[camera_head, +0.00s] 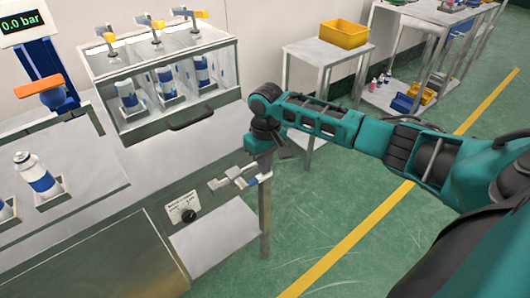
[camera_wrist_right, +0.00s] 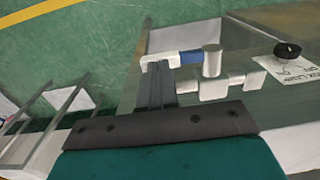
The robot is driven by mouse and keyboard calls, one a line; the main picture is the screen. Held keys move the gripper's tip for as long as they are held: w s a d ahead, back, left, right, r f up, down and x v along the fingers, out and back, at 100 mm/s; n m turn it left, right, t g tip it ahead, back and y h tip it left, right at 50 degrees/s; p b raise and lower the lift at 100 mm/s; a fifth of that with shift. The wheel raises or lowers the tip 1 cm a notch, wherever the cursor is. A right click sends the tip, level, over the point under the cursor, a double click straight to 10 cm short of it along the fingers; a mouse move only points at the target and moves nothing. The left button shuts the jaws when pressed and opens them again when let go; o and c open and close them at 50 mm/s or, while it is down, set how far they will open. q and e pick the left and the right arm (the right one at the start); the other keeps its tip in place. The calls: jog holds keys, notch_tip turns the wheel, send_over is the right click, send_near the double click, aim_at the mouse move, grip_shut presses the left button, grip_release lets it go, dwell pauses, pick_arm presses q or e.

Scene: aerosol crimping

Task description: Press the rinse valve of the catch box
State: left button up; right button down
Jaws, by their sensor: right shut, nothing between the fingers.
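The rinse valve (camera_head: 236,180), a white and grey metal fitting, sticks out at the right end of the bench front. In the right wrist view the valve (camera_wrist_right: 212,62) shows a short grey cylinder, white blocks and a blue section. A pale box-like panel (camera_head: 215,238), perhaps the catch box, is below it. My right gripper (camera_head: 262,155) points down just above and behind the valve's right end. In the wrist view its fingers (camera_wrist_right: 157,75) are shut with nothing between them, close to the white end piece; contact cannot be told. My left gripper is not in view.
A labelled dial (camera_head: 183,212) is left of the valve. A clear-fronted cabinet (camera_head: 165,85) with several cans and a dark handle stands on the bench. A grey table (camera_head: 305,50) with a yellow bin (camera_head: 344,33) stands behind. Green floor (camera_head: 345,225) is free at right.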

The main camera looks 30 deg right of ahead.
jog(key=shift+f, duration=0.45)
